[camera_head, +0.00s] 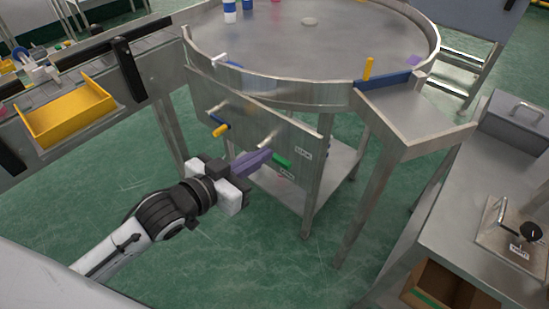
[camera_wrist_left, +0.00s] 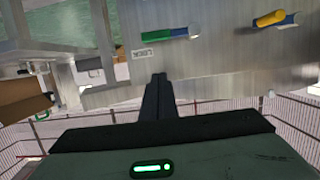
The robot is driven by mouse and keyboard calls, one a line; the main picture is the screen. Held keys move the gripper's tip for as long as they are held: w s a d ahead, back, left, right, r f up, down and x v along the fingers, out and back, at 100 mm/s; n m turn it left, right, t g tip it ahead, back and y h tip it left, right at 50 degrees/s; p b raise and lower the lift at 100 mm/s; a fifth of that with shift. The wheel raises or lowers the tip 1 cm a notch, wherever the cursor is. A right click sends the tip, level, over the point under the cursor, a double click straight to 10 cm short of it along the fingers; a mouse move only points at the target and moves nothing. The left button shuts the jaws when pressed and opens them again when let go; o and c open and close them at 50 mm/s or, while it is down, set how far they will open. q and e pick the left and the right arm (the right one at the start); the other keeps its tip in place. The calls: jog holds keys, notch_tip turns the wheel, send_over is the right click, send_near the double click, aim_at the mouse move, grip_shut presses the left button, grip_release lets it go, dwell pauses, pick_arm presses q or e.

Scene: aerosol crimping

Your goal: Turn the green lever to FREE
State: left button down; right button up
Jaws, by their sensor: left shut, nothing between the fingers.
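The green lever (camera_head: 281,160) is on the metal panel below the round table, just past my left fingertips. In the left wrist view the green lever (camera_wrist_left: 157,35) lies nearly level, with a blue section beside it and a pale round end. A plate reading LOCK (camera_head: 304,153) is right of it in the head view; the plate (camera_wrist_left: 141,53) also shows in the wrist view. A smaller label below the lever is too small to read. My left gripper (camera_head: 270,154) is shut and empty, its fingers (camera_wrist_left: 159,77) pointing at the panel close by the lever. Whether they touch is unclear. My right gripper is out of view.
A yellow-and-blue lever (camera_head: 220,130) is on the same panel to the left. The round table (camera_head: 290,45) stands above, with a side chute (camera_head: 420,115). A yellow bin (camera_head: 68,110) is at left and a bench (camera_head: 470,200) at right. Green floor is open below.

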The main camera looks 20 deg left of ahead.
pick_arm(q)
send_over(275, 161)
jog(key=s, duration=0.2)
jog(key=f, duration=0.4)
jog(key=shift+s+d, duration=0.15)
jog(key=shift+d, duration=0.2)
jog(key=shift+f, duration=0.65)
jog(key=shift+d, duration=0.1)
